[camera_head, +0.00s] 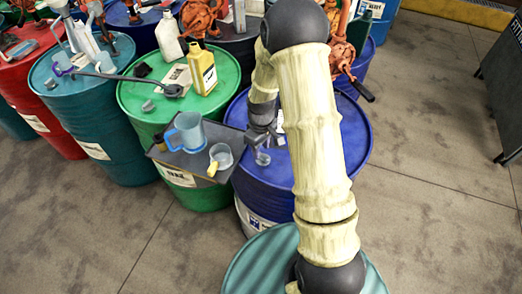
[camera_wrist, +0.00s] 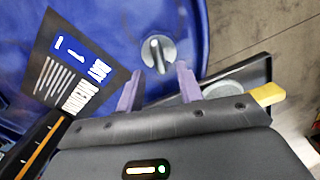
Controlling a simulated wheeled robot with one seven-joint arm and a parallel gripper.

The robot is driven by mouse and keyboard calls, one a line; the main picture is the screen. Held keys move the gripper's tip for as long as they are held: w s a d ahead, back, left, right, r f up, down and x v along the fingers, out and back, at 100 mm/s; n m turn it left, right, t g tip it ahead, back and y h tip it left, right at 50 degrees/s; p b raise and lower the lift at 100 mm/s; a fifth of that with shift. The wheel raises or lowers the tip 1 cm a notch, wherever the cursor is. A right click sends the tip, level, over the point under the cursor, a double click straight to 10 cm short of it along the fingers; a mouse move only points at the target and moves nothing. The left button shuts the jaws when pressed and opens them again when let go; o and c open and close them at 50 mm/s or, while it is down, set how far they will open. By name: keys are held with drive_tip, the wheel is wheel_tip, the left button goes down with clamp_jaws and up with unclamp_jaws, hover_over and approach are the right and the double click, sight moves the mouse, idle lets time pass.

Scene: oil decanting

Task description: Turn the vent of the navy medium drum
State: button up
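The navy drum (camera_head: 352,125) stands in the middle of the head view, partly hidden behind my arm. Its blue top (camera_wrist: 110,25) fills the upper left of the wrist view. The vent (camera_wrist: 158,53) is a round grey cap with a raised bar across it, set on that top. My gripper (camera_wrist: 157,80) is open, with two purple fingers set apart. In the wrist view the vent shows just beyond the fingertips, between them, and the gap between them is empty. In the head view my gripper (camera_head: 262,140) is low over the drum's left part.
A grey tray (camera_head: 222,172) juts beside the drum, holding a blue jug (camera_head: 188,132) and a clear cup (camera_head: 221,157) with a yellow handle. A printed card (camera_wrist: 75,70) is close left of my fingers. A green drum (camera_head: 135,95) stands left.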

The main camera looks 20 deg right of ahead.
sight(263, 158)
drive_tip(key=shift+f, duration=1.5)
drive_tip(key=shift+c, duration=0.5)
clamp_jaws()
